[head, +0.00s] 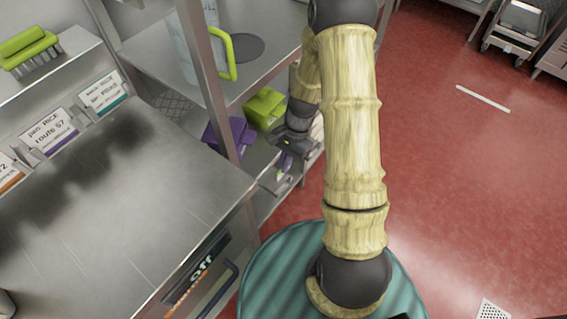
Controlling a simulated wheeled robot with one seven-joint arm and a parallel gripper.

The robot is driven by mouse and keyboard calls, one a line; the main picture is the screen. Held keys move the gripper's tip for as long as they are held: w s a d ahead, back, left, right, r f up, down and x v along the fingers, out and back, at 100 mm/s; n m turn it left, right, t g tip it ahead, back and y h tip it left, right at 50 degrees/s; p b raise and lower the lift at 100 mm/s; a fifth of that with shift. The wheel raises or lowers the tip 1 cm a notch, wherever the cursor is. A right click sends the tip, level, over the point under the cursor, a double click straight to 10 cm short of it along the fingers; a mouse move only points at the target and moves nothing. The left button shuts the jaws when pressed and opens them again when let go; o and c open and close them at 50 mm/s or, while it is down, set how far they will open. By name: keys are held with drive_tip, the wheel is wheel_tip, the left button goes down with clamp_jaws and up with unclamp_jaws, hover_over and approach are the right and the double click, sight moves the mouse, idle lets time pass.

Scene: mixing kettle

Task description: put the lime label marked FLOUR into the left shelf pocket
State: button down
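My gripper (286,163) reaches down at the front edge of the lower shelf (262,203), beside a lime box (265,108) and a purple box (229,139). Something small and pale with a purple part shows at its fingertips, too small to make out. I cannot tell whether the fingers are open or shut. A small grey holder (277,182) at the shelf's front edge just below the gripper looks like a label pocket. I cannot make out a lime label marked FLOUR; it may be hidden by my gripper or arm.
A shelf post (207,80) stands left of my arm.

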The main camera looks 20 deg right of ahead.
drive_tip(key=shift+f, duration=0.1)
wheel_tip(320, 180, down, 6)
drive_tip(key=b, duration=0.5)
drive_tip(key=shift+d+r+b, duration=0.1)
drive_tip(key=shift+r+b, duration=0.15)
drive_tip(key=shift+b, duration=0.1)
drive_tip(key=shift+a+f, duration=0.15)
drive_tip(key=shift+a, duration=0.15)
drive_tip(key=shift+d+f+p, duration=0.1)
drive_tip(key=shift+d+p, duration=0.1)
drive_tip(key=shift+p, duration=0.2)
drive_tip(key=shift+f, duration=0.15)
drive_tip(key=shift+f+b, duration=0.5)
drive_tip(key=shift+f, duration=0.2)
drive_tip(key=shift+f, duration=0.65)
